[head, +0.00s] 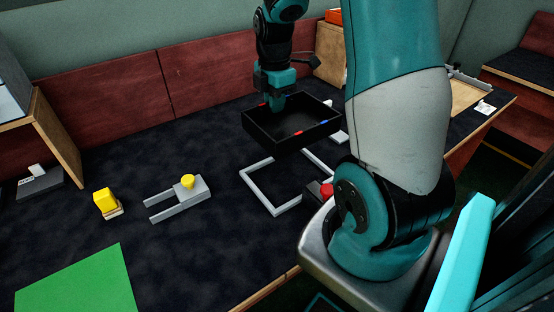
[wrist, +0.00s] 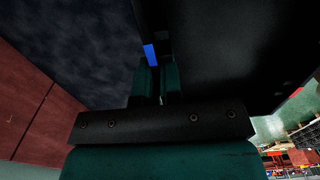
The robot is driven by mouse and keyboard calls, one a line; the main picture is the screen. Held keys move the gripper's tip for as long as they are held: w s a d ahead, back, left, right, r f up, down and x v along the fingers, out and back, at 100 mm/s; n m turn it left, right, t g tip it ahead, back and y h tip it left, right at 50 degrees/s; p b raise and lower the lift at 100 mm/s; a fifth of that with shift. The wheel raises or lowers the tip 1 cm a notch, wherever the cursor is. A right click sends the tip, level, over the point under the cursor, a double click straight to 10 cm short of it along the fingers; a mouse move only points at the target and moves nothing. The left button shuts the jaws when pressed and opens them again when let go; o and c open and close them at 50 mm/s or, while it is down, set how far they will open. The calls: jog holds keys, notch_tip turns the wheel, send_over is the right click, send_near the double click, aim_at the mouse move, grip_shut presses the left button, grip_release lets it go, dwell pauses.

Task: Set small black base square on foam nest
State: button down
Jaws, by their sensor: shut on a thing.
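The small black base (head: 262,127) is an open, shallow black box with small red and blue marks on its rim. My gripper (head: 275,105) is shut on its far left wall. In the wrist view the dark green fingers (wrist: 157,82) pinch the wall beside a blue mark, and the base (wrist: 225,50) fills the upper right. The pale grey square outline on the table (head: 258,196) looks like the foam nest. The base appears raised above its back part and hides some of it. The exact gap and alignment cannot be told.
A red knob (head: 326,190) stands by the nest's right side, partly behind my arm. A grey forked fixture with a yellow knob (head: 188,181) and a yellow block (head: 106,202) lie left. A green sheet (head: 78,285) lies front left. Dark red panels (head: 120,90) line the back.

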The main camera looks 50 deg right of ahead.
notch_tip(320, 180, down, 16)
jog(key=shift+r+b, duration=0.1)
jog(key=shift+b, duration=0.5)
jog(key=c, duration=1.3)
grip_release()
jog(key=shift+c, duration=0.2)
jog(key=shift+o, duration=0.3)
